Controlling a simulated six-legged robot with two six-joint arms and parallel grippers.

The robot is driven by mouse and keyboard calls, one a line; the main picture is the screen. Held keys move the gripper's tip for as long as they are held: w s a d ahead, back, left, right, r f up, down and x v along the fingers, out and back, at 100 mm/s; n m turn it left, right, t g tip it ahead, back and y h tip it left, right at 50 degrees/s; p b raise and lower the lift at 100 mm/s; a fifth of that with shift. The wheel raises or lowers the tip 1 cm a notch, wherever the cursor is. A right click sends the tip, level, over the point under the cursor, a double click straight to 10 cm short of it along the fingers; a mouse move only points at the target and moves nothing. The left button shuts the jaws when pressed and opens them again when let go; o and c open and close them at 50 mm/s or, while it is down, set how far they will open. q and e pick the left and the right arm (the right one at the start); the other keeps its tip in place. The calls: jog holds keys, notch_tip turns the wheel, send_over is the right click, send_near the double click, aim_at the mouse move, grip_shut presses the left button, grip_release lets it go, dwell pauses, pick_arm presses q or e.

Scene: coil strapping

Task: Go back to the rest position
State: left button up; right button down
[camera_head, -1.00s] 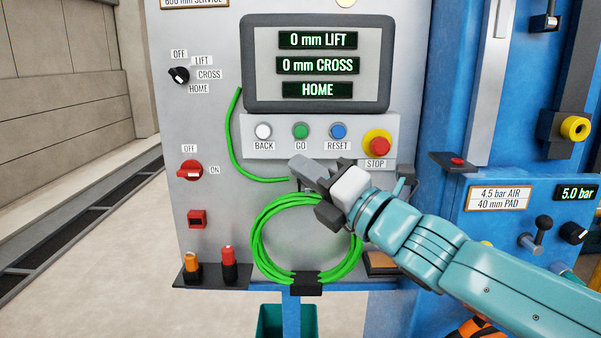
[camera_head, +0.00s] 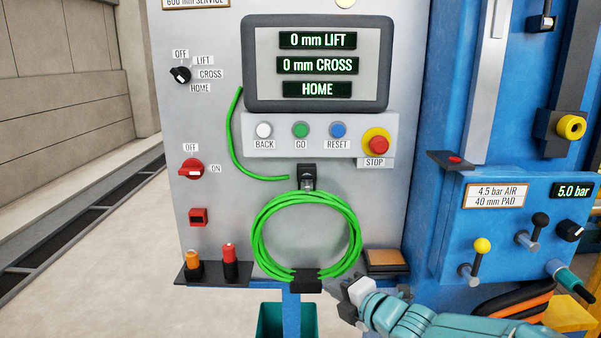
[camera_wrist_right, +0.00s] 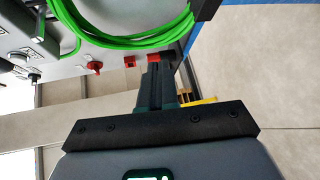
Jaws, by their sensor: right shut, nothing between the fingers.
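My right gripper (camera_head: 338,287) is low in the head view, at the lower right of the coiled green cable, with its arm coming in from the bottom right. Its fingers are shut with nothing between them; they also show in the right wrist view (camera_wrist_right: 160,80). The green cable coil (camera_head: 262,243) hangs on the front of the grey control panel (camera_head: 215,110), below a black latch-like holder (camera_head: 307,177). The coil also shows at the top of the wrist view (camera_wrist_right: 130,38). My left gripper is in neither view.
The panel carries a screen (camera_head: 317,107) reading 0 mm LIFT, 0 mm CROSS and HOME, a button row and a red stop button (camera_head: 379,146). Levers (camera_head: 481,246) stick out from the blue machine at right. A teal bin (camera_head: 270,320) stands below. Open floor lies left.

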jog(key=s+d+f+m+g+h, duration=0.15)
jog(key=s+f+m, duration=0.25)
jog(key=f, duration=0.5)
jog(key=s+d+f+m+g+h, duration=0.1)
jog(key=s+f+m+g, duration=0.2)
jog(key=f, duration=0.6)
jog(key=s+d+f+m+g+h, duration=0.15)
jog(key=s+f+m, duration=0.3)
jog(key=f, duration=0.45)
jog(key=s+f+m+g, duration=0.3)
jog(key=s+f+m, duration=0.2)
jog(key=s+m, duration=0.3)
jog(key=s+f+m+g, duration=0.3)
jog(key=s+m, duration=0.6)
jog(key=s, duration=0.6)
notch_tip(320, 180, down, 3)
jog(key=shift+s+d+r+h, duration=0.2)
jog(key=shift+s+d+h, duration=0.2)
jog(key=shift+d, duration=0.05)
jog(key=shift+w, duration=0.1)
